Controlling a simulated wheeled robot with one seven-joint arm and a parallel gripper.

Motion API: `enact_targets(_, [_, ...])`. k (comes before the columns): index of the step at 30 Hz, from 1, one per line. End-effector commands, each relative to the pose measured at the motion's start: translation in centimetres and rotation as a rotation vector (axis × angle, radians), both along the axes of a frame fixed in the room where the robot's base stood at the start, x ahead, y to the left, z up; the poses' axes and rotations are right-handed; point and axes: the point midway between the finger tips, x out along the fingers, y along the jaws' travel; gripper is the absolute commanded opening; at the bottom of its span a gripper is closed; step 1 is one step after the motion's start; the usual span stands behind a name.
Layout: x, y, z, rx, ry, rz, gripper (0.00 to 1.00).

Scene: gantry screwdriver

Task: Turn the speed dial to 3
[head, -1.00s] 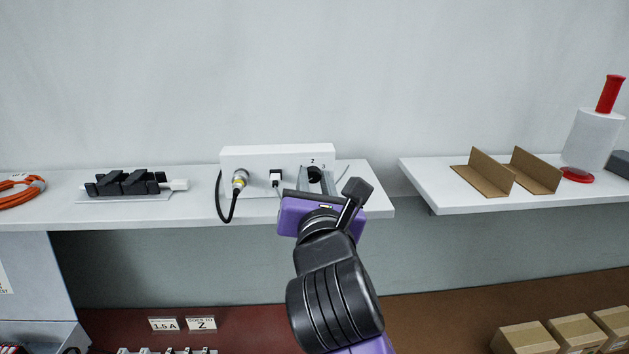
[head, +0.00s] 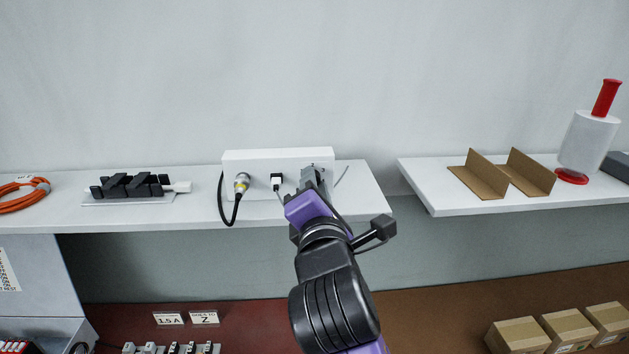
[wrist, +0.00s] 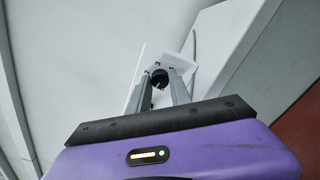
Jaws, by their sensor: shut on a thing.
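The speed dial (wrist: 159,79) is a black round knob on the front of a white box (head: 260,160) on the shelf. In the wrist view it sits between the two grey fingers of my gripper (wrist: 163,88), which are shut on it. In the head view my gripper (head: 314,178) reaches the right part of the box and hides the dial and its numbers. Small marks show around the dial in the wrist view, too small to read. I cannot tell the dial's setting.
A round connector with a black cable (head: 241,184) and a white plug (head: 277,182) are in the box, left of my gripper. A black clamp-like part (head: 130,186) lies farther left. The right shelf holds cardboard angles (head: 490,178) and a white roll with red handle (head: 590,140).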

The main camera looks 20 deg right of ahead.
Motion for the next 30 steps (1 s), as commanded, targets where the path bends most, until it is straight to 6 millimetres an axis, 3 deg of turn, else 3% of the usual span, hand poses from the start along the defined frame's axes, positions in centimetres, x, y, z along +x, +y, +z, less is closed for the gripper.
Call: enact_targets(30, [-0.03, -0.11, -0.31, 0.92, -0.299, -0.002, 0.0])
